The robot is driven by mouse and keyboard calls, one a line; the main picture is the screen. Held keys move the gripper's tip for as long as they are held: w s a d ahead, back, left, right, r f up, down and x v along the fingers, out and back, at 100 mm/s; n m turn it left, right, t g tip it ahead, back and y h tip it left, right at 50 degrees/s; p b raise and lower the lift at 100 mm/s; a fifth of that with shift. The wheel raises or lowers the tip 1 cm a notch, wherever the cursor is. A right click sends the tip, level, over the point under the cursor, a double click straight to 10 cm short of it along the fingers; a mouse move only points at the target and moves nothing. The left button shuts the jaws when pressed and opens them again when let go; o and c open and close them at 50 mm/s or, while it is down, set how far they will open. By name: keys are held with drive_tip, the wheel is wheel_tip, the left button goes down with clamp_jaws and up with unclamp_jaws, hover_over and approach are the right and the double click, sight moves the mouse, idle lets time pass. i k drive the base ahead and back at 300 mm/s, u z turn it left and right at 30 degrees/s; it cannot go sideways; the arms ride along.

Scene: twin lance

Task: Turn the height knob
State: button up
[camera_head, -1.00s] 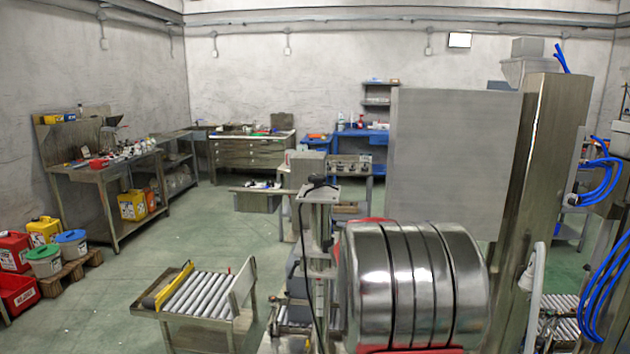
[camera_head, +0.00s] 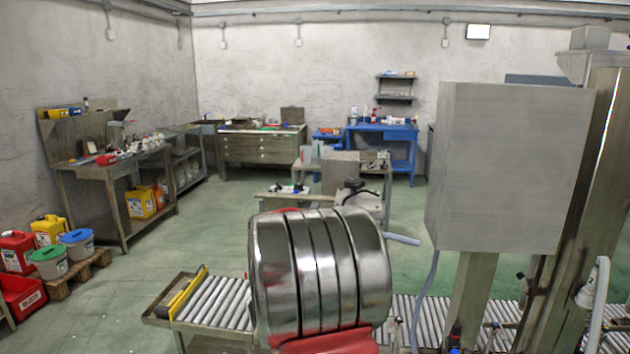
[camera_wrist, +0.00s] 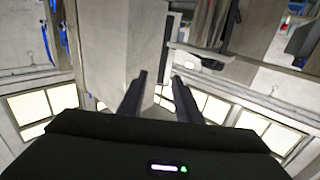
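My gripper (camera_wrist: 159,76) shows in the wrist view with its two dark fingers apart and nothing held between them. The gripper cannot be made out in the head view. In the head view, a black knob-like handle (camera_head: 355,188) stands on top of a machine near the middle, behind the conveyor. It is small, and I cannot tell for sure that it is the height knob. No knob can be made out between the fingers in the wrist view.
A roller conveyor (camera_head: 215,302) runs across the front, partly hidden by my arm. A large grey cabinet (camera_head: 510,170) stands to the right, beside a tall metal column (camera_head: 585,190). Workbenches (camera_head: 118,164) line the left wall. Green floor (camera_head: 150,258) is clear at left centre.

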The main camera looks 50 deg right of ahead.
sight(353, 184)
drive_tip(key=z, duration=0.05)
drive_tip(key=i, duration=1.15)
drive_tip(key=z, duration=0.5)
